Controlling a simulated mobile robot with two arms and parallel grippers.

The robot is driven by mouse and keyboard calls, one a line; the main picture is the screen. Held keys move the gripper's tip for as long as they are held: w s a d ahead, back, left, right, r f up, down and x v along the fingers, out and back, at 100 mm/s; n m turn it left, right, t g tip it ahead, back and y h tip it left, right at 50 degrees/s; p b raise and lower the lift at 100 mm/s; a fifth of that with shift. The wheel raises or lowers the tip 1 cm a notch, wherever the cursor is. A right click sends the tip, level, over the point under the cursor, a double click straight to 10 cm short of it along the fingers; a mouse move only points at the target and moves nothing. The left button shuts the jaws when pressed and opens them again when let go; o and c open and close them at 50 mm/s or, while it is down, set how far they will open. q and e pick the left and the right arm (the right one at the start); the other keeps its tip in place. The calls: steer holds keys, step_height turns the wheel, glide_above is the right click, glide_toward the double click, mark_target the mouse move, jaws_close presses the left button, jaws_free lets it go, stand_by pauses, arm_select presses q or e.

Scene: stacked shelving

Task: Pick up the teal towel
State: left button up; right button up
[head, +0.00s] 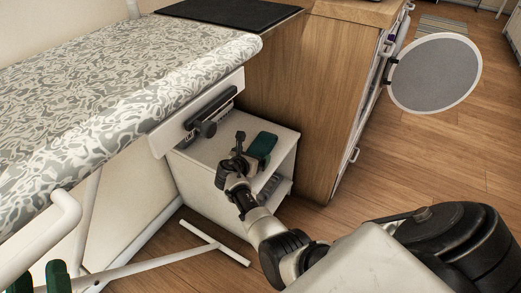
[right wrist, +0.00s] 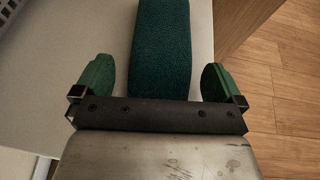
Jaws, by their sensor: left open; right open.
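The teal towel (head: 262,144) is a folded, rounded block on top of a small white shelf unit (head: 211,150). In the right wrist view the towel (right wrist: 161,45) lies lengthwise between the two green fingers, with a gap on each side. My right gripper (head: 241,143) is open at the towel's near left side in the head view; in the right wrist view the gripper (right wrist: 157,80) straddles the towel's near end, which the gripper's dark bar hides. My left gripper (head: 40,279) is open at the bottom left corner, far from the towel, only its green fingertips showing.
A patterned ironing board (head: 110,85) overhangs the shelf unit from the left, its white legs (head: 140,268) near the floor. A wooden cabinet (head: 300,95) stands right behind the unit. A round grey panel (head: 434,73) sticks out at right. The wooden floor at right is clear.

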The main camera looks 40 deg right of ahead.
steer(key=shift+w+d, duration=0.1)
steer(key=c, duration=0.8)
steer(key=shift+c, duration=0.4)
steer(key=shift+r, duration=0.15)
